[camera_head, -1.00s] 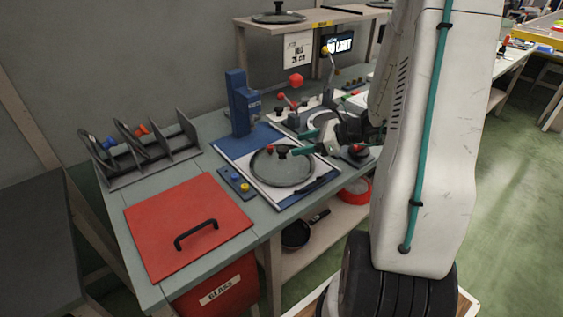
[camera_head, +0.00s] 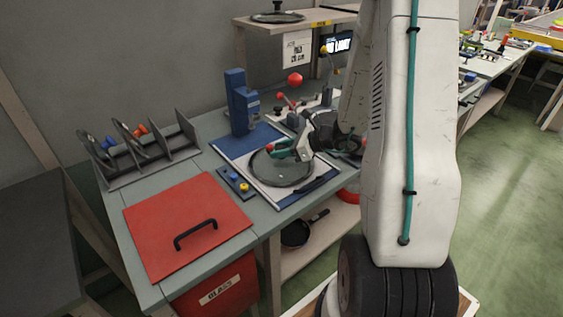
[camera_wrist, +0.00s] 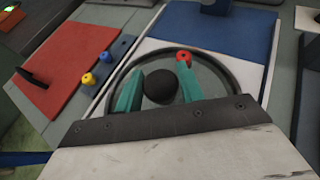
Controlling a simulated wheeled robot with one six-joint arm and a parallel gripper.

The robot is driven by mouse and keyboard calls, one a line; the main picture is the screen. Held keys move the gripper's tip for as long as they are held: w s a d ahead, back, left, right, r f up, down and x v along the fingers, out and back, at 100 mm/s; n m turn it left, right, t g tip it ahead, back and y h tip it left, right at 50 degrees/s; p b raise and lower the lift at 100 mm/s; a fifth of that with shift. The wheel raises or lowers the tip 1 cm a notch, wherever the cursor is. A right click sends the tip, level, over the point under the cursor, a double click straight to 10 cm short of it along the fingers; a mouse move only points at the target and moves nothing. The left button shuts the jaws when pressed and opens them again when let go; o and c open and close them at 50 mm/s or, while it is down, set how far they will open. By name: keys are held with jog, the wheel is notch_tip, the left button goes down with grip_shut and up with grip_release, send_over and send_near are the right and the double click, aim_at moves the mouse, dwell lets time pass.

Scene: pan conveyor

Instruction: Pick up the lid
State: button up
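The glass lid (camera_head: 280,172) with a dark rim lies flat on the white and blue board on the bench. In the wrist view the lid's rim (camera_wrist: 236,82) arcs around my fingers, and its round black knob (camera_wrist: 160,86) sits between them. A small red part (camera_wrist: 184,56) shows by the right finger's tip. My gripper (camera_wrist: 158,82) is open, with teal fingers on both sides of the knob and gaps visible. In the head view my gripper (camera_head: 279,152) is over the lid's far part, and hides the knob.
A blue press (camera_head: 238,103) stands behind the board. A button strip (camera_head: 235,182) and a red cover with a black handle (camera_head: 185,225) lie to the left. A rack (camera_head: 150,150) stands at the back left. Another lid (camera_head: 278,17) is on the shelf above.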

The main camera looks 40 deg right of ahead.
grip_shut()
jog(key=shift+r, duration=0.1)
